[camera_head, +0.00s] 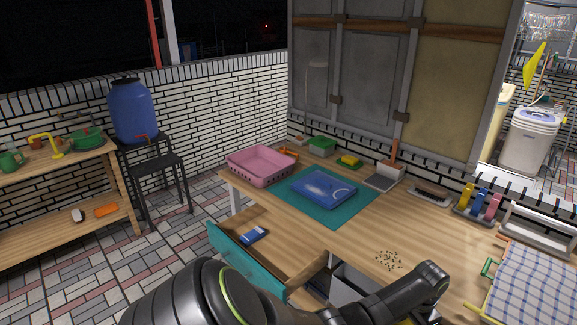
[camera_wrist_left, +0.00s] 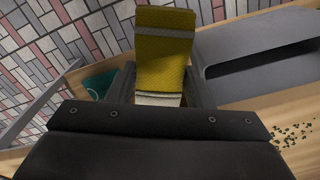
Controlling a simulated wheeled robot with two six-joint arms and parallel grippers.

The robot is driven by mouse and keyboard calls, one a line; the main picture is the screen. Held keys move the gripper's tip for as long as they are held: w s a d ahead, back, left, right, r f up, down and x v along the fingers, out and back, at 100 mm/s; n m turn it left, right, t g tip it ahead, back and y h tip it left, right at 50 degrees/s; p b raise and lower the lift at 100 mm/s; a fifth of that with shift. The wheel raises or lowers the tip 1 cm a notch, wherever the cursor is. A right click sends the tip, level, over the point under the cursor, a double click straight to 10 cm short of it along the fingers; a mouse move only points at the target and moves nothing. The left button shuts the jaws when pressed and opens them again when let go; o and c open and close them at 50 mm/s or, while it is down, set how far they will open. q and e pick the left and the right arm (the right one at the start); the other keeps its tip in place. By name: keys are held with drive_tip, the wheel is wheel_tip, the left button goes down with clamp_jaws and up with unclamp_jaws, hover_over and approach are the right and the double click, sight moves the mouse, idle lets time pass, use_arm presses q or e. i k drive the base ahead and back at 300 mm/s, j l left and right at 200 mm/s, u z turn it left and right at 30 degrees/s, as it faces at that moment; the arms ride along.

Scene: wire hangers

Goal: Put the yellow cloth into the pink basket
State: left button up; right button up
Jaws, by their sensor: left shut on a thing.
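The pink basket (camera_head: 268,178) stands upright on the far left part of the wooden table and looks empty. In the left wrist view, my left gripper (camera_wrist_left: 158,92) is shut on the yellow cloth (camera_wrist_left: 165,52), a textured yellow piece with a grey band and a whitish lower part. The cloth sticks out beyond the fingers. In the head view my arm crosses the bottom of the picture, but its gripper and the held cloth do not show. My right gripper is in neither view.
A blue folded item (camera_head: 322,188) lies on a teal mat (camera_head: 337,217) beside the basket. A teal-fronted drawer (camera_head: 243,260) stands open at the near edge, with a small blue packet (camera_head: 253,236) inside. Dark seeds (camera_head: 389,260) lie scattered. A checked cloth (camera_head: 530,285) is at right.

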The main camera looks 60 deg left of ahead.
sight(261, 171)
drive_tip(key=k+j+z, duration=0.1)
drive_tip(key=j, duration=0.3)
drive_tip(key=k+j, duration=0.1)
drive_tip(key=j, duration=0.25)
drive_tip(key=k+j+z, duration=0.15)
drive_tip(key=j, duration=0.25)
drive_tip(key=j+z, duration=0.1)
drive_tip(key=j, duration=0.25)
drive_tip(key=k+j, duration=0.2)
drive_tip(key=j, duration=0.15)
drive_tip(key=i+z, duration=0.05)
